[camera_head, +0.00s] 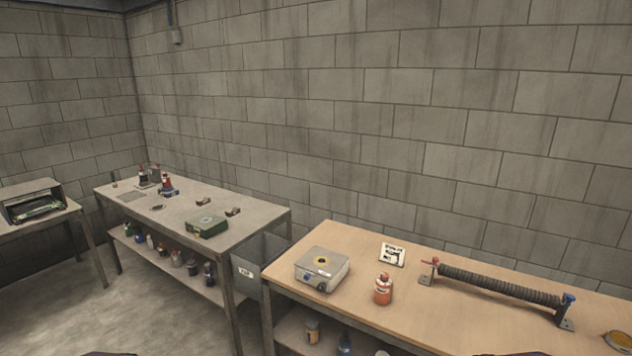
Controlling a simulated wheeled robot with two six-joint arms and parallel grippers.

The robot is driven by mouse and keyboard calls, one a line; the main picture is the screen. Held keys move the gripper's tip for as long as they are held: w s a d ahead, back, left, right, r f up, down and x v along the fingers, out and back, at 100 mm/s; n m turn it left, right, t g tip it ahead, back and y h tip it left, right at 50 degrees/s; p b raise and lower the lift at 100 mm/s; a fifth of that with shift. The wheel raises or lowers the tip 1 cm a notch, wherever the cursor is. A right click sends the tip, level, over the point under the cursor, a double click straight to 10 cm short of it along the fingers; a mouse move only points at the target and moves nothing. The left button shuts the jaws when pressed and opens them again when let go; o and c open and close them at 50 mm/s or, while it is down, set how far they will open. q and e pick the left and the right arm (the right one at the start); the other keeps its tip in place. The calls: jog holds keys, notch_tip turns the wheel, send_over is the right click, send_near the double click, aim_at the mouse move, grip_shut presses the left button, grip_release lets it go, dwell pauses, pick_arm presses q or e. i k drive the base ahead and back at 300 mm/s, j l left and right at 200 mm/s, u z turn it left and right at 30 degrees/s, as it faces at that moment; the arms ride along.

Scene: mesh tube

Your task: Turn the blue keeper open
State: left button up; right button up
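The blue keeper (569,298) is a small blue piece on top of the dark right-hand stand (565,318) on the wooden bench. It sits at the right end of a long dark ribbed tube (500,284). A red piece (435,261) is at the tube's left end, on another stand. The tube lies level between the two stands. Whether the blue keeper is open or closed is too small to tell. Neither of my grippers is in view; only dark slivers show at the bottom edge.
The wooden bench (440,318) holds a grey metal box (322,268), an orange bottle (383,289), a small white sign (392,254) and a round yellowish dish (619,340) at the right edge. A grey bench (250,213) stands to the left, with a grey bin (258,262) between. The bench front is mostly clear.

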aim_at(569, 298)
jog(key=z, duration=1.7)
